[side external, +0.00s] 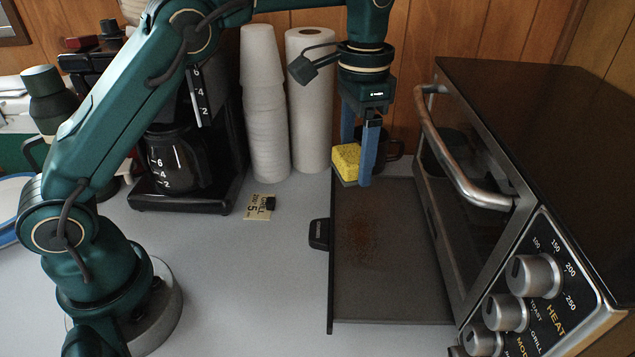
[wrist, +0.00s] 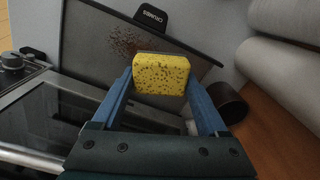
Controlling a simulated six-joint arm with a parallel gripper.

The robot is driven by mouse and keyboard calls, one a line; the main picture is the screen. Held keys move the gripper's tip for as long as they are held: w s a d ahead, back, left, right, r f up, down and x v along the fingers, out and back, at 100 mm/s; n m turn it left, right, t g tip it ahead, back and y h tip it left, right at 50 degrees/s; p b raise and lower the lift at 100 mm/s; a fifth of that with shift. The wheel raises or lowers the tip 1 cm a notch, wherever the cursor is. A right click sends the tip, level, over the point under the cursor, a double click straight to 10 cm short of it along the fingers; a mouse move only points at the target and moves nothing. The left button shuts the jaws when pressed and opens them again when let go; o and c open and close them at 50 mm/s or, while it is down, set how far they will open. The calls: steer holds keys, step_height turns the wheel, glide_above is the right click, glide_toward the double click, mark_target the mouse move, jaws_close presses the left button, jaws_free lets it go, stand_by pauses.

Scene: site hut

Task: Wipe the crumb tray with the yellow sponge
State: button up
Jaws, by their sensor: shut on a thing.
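The yellow sponge (side external: 346,161) is held between the blue fingers of my gripper (side external: 361,172). The wrist view shows the sponge (wrist: 160,75) squarely between the two fingertips (wrist: 160,84). My gripper is at the far end of the dark crumb tray (side external: 385,290), with the sponge over or just at its far left corner; I cannot tell if it touches. The tray is pulled out beside the oven, its black handle (side external: 320,234) facing left. Brown crumbs (side external: 364,238) lie on the tray's middle. They also show in the wrist view (wrist: 124,42), beyond the sponge.
The toaster oven (side external: 540,110), with its metal door handle (side external: 465,165), stands right of the tray. A dark mug (side external: 393,148) is close behind my gripper. A paper towel roll (side external: 311,100), stacked cups (side external: 265,110) and a coffee maker (side external: 180,160) stand behind left. Counter left of the tray is clear, except a small card (side external: 257,207).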

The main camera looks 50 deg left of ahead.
steer(key=w+f+m, duration=0.1)
steer(key=w+m, duration=0.1)
steer(key=m, duration=0.2)
glide_above(359, 204)
steer(key=shift+s+f, duration=0.15)
steer(key=shift+f, duration=1.45)
steer(key=shift+s+f, duration=0.1)
steer(key=shift+f, duration=1.5)
step_height(359, 204, down, 2)
steer(key=shift+f, duration=0.15)
steer(key=shift+s+d, duration=0.6)
steer(key=shift+c, duration=1.3)
steer(key=shift+s+d, duration=3.7)
steer(key=shift+w+a, duration=4.3)
steer(key=shift+w, duration=0.15)
steer(key=shift+s+d, duration=0.35)
steer(key=shift+d, duration=0.15)
steer(key=shift+s+d, duration=3.85)
steer(key=shift+s, duration=0.05)
steer(key=shift+w+a, duration=4.3)
steer(key=shift+w, duration=0.05)
step_height(359, 204, up, 8)
steer(key=shift+r, duration=0.2)
